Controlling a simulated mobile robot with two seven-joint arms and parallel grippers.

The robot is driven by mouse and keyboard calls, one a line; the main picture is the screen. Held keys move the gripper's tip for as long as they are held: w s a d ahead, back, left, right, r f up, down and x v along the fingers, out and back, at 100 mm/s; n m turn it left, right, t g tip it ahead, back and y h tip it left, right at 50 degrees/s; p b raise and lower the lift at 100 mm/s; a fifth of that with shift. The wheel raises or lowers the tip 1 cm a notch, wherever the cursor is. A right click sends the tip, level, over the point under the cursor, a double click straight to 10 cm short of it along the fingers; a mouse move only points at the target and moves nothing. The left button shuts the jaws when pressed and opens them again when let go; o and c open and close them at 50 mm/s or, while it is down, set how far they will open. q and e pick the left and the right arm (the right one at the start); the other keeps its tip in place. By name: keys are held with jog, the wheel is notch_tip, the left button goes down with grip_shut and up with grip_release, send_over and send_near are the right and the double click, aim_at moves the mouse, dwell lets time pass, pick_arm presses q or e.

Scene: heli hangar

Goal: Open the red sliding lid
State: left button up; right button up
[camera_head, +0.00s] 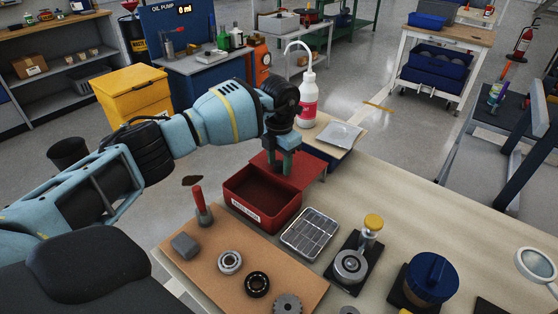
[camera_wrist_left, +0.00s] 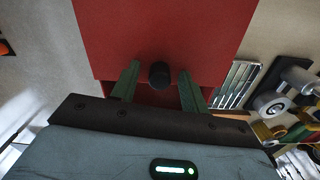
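The red box (camera_head: 262,218) with a white label stands at the left edge of the bench. Its red sliding lid (camera_head: 309,172) sits toward the back right and extends past the box. Much of the empty dark red inside is uncovered. My left gripper (camera_head: 280,168) points down over the lid's front part. In the left wrist view, the lid (camera_wrist_left: 155,30) fills the upper middle, and its round black knob (camera_wrist_left: 159,74) is between the two green fingers (camera_wrist_left: 159,82). A gap shows on each side of the knob, so the gripper is open. My right gripper is not in view.
A wire tray (camera_head: 310,234) lies right of the box.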

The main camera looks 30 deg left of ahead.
pick_arm(q)
jog(key=shift+r, duration=3.95)
